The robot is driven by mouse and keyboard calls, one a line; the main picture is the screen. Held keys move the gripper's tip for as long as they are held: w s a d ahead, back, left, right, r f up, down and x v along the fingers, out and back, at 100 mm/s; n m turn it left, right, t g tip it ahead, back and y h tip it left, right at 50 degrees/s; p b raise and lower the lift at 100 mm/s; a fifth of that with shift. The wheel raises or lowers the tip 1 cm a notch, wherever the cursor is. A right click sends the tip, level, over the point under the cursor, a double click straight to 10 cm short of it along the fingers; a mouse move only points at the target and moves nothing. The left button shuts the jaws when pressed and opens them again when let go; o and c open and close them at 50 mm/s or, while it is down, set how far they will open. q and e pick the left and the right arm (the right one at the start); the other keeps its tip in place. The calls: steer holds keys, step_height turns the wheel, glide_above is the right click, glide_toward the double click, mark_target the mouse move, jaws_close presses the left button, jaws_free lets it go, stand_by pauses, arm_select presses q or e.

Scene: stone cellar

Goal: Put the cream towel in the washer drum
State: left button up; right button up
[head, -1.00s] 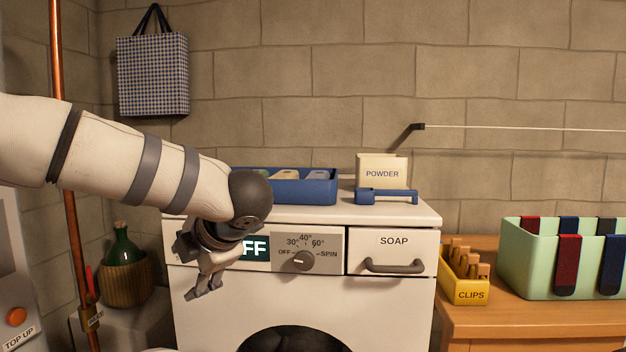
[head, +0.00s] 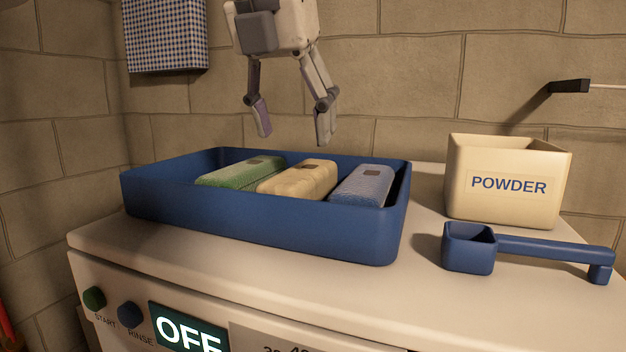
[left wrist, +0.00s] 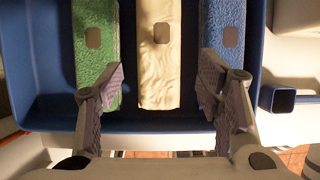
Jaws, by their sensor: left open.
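The cream towel (head: 298,179) lies rolled in the blue tray (head: 250,223) on top of the washer, between a green towel (head: 240,172) and a blue towel (head: 362,185). My left gripper (head: 293,138) is open and empty above the tray, fingers pointing down. In the left wrist view the cream towel (left wrist: 159,60) lies between the lines of the two open fingers (left wrist: 163,85), with the green towel (left wrist: 95,50) on its left and the blue towel (left wrist: 222,40) on its right. The washer (head: 125,252) shows its top and panel; its drum is out of view. My right gripper is not in view.
A cream powder box (head: 507,205) and a blue scoop (head: 470,250) stand right of the tray on the washer top. A checked bag (head: 167,35) hangs on the stone wall behind. The panel display (head: 188,330) reads OFF.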

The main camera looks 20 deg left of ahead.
mark_target(301, 170)
arm_select(q)
steer(key=x, duration=0.9)
steer(key=shift+s+f, duration=0.1)
steer(key=c, duration=1)
